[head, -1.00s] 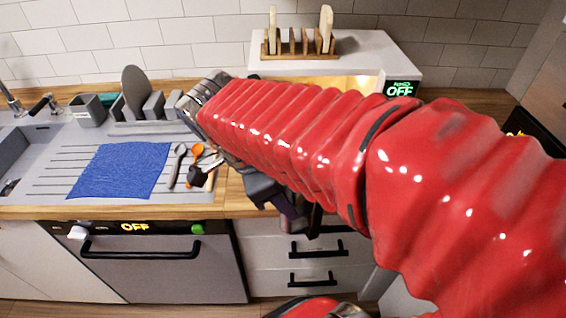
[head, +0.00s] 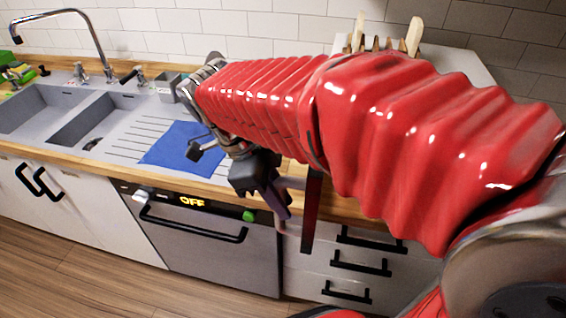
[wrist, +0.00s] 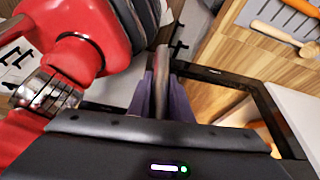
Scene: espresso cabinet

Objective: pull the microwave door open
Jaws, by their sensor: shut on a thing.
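The microwave is a white box (head: 452,62) at the back right in the head view, mostly hidden behind my red arm. Its door (head: 311,212) stands open, seen nearly edge-on as a dark upright strip out in front of the drawers. In the wrist view the door's dark frame (wrist: 228,77) surrounds a see-through pane. My gripper (head: 284,203) is at the door's free side. In the wrist view my gripper (wrist: 162,95) has its purple fingers shut on the grey door handle (wrist: 162,70). The microwave's opening is hidden by my arm.
A wooden rack (head: 376,43) stands on the microwave. The sink (head: 95,125) and a blue cloth (head: 180,147) lie left on the counter. Below are an oven (head: 220,245) showing OFF and drawers with black handles (head: 360,266). Wooden floor is clear at the lower left.

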